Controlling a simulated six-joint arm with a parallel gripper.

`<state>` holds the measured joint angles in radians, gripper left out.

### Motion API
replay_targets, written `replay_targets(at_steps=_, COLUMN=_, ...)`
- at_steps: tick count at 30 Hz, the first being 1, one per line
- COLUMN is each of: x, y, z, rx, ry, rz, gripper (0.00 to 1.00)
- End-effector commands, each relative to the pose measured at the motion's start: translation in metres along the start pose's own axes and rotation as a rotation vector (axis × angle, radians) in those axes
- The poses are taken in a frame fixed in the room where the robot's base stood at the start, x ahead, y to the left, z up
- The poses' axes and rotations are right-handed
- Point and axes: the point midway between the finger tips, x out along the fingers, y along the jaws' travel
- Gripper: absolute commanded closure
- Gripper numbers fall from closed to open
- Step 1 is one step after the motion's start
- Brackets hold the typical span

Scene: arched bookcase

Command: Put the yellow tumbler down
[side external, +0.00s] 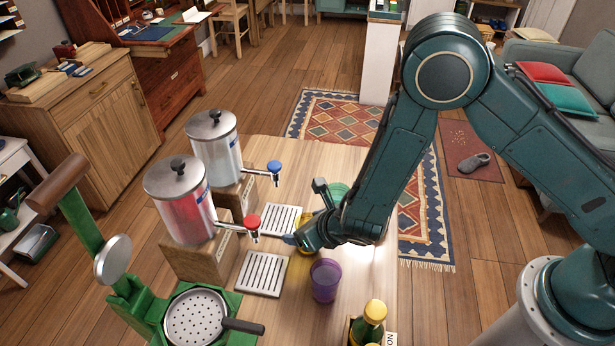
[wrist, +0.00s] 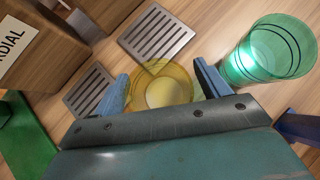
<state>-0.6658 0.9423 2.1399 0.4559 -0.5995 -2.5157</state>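The yellow tumbler (wrist: 163,86) is see-through and sits between the two blue fingertips of my gripper (wrist: 163,82) in the wrist view. A fingertip appears to touch it on each side, so my gripper looks shut on it. In the side view my gripper (side external: 300,238) is low over the table, and the tumbler is partly hidden by it. I cannot tell whether the tumbler's base touches the table. The tumbler is close to the slatted drip trays.
A green tumbler (wrist: 268,52) stands close on the right in the wrist view. A purple tumbler (side external: 325,281) stands just in front of my gripper. Drip trays (side external: 263,274) and dispensers (side external: 183,199) are at left, a bottle (side external: 369,322) in front, a green press (side external: 110,262) front left.

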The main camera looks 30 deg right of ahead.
Motion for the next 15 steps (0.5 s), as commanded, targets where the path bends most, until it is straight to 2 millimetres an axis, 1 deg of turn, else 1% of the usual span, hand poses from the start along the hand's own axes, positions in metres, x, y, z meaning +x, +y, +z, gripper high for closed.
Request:
replay_targets(at_steps=11, x=-0.0011, y=0.0000, z=0.0011, rx=0.000, ry=0.000, rz=0.000, gripper=0.25)
replay_targets(at_steps=15, x=-0.0064, y=0.0002, z=0.0025, rx=-0.001, ry=0.000, rz=0.001, gripper=0.25)
